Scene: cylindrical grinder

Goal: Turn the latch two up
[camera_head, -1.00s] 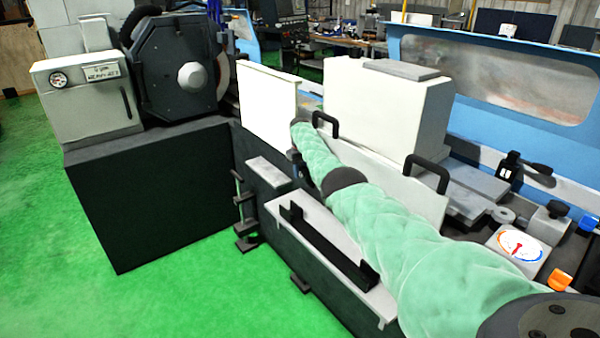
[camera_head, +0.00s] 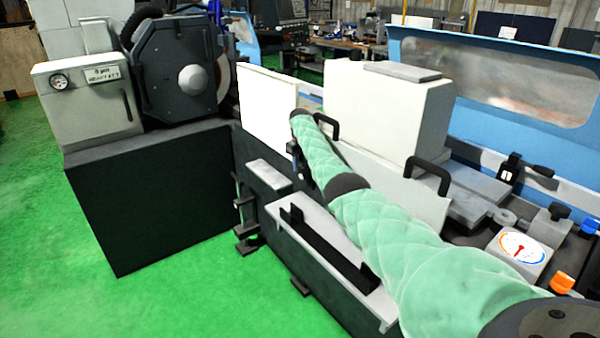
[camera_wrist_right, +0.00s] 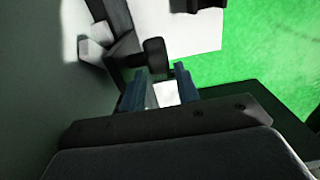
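My right arm, in a pale green sleeve, reaches from the lower right to the machine's front in the head view. Only a small dark part of my right gripper (camera_head: 294,158) shows there, beside the white panel. In the right wrist view its two blue fingers (camera_wrist_right: 160,84) stand apart with a gap between them. A black rounded lever end (camera_wrist_right: 154,54) lies just beyond the gap; I cannot tell whether it touches a finger. It looks like a latch part, but I cannot tell its number. My left gripper is not in view.
A white cover (camera_head: 385,110) with black handles stands behind my arm. A grey ledge with a black bar (camera_head: 330,250) lies below it. The green floor (camera_head: 190,300) is clear at the lower left.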

